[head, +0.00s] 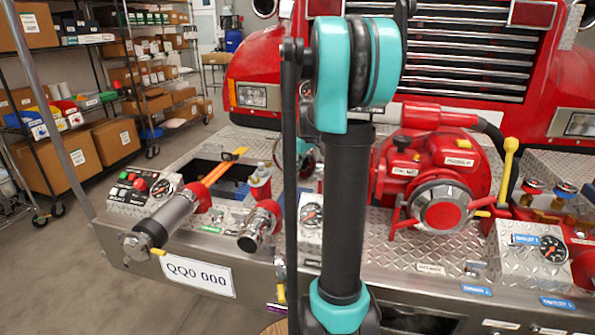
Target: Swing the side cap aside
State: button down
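The front bumper pump (440,165) is a round red casting in the right half of the head view, with a red top fitting. A silver round cap with red handles (442,207) closes its front. To the left, a silver cylinder with a capped end (165,222) and a shorter red-and-silver capped outlet (260,226) point toward me. I cannot tell for certain which of these is the side cap. My black and teal arm crosses the middle of the view and hides part of the bumper. My gripper cannot be made out.
The diamond-plate bumper (400,262) spans the view before the red truck's grille (465,50). A left control panel (145,190), a right gauge panel (535,252) and a yellow lever (508,168) stand on it. Shelves with boxes (120,75) are at left. Floor (75,275) shows clear at lower left.

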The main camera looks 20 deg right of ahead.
jog(key=shift+w+a+m, duration=0.3)
jog(key=shift+w+m, duration=0.1)
jog(key=shift+w, duration=0.15)
jog(key=shift+w+a+m+h, duration=0.3)
jog(key=shift+w+a+m, duration=0.1)
jog(key=shift+w+m, duration=0.3)
jog(key=w+d+m+h, duration=0.3)
jog(key=w+m, duration=0.8)
jog(key=w, duration=0.5)
jog(key=shift+w+d, duration=0.3)
jog(key=shift+w, duration=0.05)
